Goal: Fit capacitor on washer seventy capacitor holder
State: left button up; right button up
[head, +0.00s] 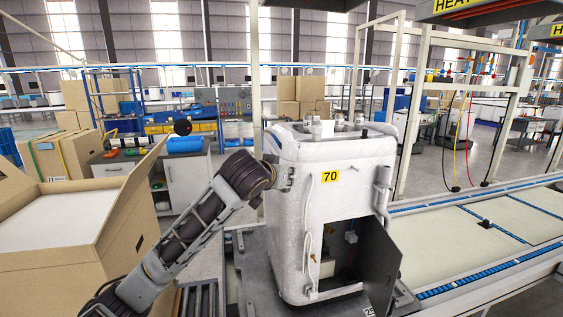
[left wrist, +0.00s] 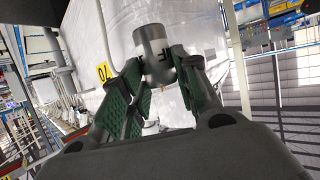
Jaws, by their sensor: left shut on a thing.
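The white washer (head: 335,205) stands in the middle of the head view, with a yellow label "70" (head: 330,176) on its front. Its lower compartment is open, and the grey door (head: 382,265) is swung out to the right. My left gripper (head: 277,165) is at the washer's upper left side, partly hidden. In the left wrist view my left gripper (left wrist: 163,78) is shut on a grey cylindrical capacitor (left wrist: 151,45), held in front of the washer's white side (left wrist: 88,45). I cannot make out the capacitor holder clearly. My right gripper is out of view.
An open cardboard box (head: 130,215) stands at the left, close to my left arm. A conveyor (head: 480,235) with blue edges runs along the right. The washer stands on a dark platform (head: 255,275). Grey cabinets (head: 185,185) stand behind on the left.

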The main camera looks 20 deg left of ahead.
pick_arm(q)
jog(key=s+f, duration=0.3)
jog(key=f, duration=0.8)
jog(key=s+f, duration=0.4)
jog(key=f, duration=0.7)
jog(key=s+f, duration=0.3)
jog(key=f, duration=0.8)
jog(key=shift+s+d+f, duration=0.15)
jog(key=shift+d+f, duration=0.15)
jog(key=shift+d, duration=0.05)
jog(key=shift+a, duration=0.1)
